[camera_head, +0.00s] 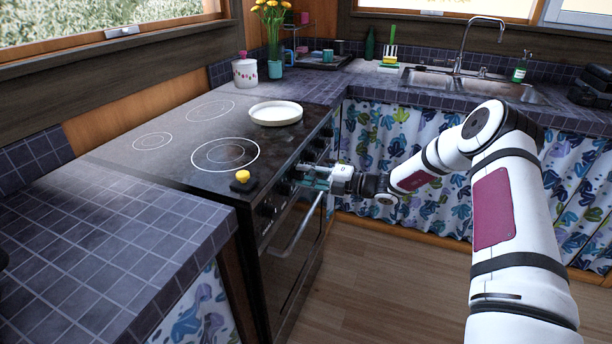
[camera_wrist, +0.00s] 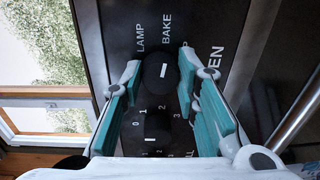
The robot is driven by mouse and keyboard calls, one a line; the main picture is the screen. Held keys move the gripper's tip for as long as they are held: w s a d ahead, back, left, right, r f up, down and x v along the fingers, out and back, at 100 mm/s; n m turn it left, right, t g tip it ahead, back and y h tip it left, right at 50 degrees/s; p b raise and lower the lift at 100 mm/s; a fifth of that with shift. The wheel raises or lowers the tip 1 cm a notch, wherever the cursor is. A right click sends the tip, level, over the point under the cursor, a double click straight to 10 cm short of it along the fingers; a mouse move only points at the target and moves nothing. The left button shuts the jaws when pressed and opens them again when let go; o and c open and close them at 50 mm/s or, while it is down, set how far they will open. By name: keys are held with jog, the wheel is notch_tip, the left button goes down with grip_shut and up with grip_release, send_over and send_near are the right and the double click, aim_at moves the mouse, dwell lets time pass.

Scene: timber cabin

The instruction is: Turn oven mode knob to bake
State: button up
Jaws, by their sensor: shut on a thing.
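The oven mode knob (camera_wrist: 158,73) is a round black knob with a white mark, on the oven's dark front panel. In the wrist view the white words LAMP and BAKE stand above it, and its mark points up, tilted toward BAKE. My gripper (camera_wrist: 159,70) is shut on this knob, a teal-padded finger on either side. In the head view my gripper (camera_head: 312,174) is at the front of the oven (camera_head: 290,262), and it hides the held knob. A second knob (camera_wrist: 155,135), with numbers around it, sits lower in the wrist view, between the finger pads.
The oven door handle (camera_head: 296,230) runs just below the gripper. A black box with a yellow top (camera_head: 243,180) and a white plate (camera_head: 276,112) are on the cooktop (camera_head: 180,165). The tiled counter (camera_head: 95,240) is at the left. The wooden floor (camera_head: 375,285) is clear.

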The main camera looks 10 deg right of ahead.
jog(key=shift+d, duration=0.1)
dwell(0.3)
jog(key=o, duration=1.2)
jog(key=shift+c, duration=0.2)
jog(key=v, duration=1.2)
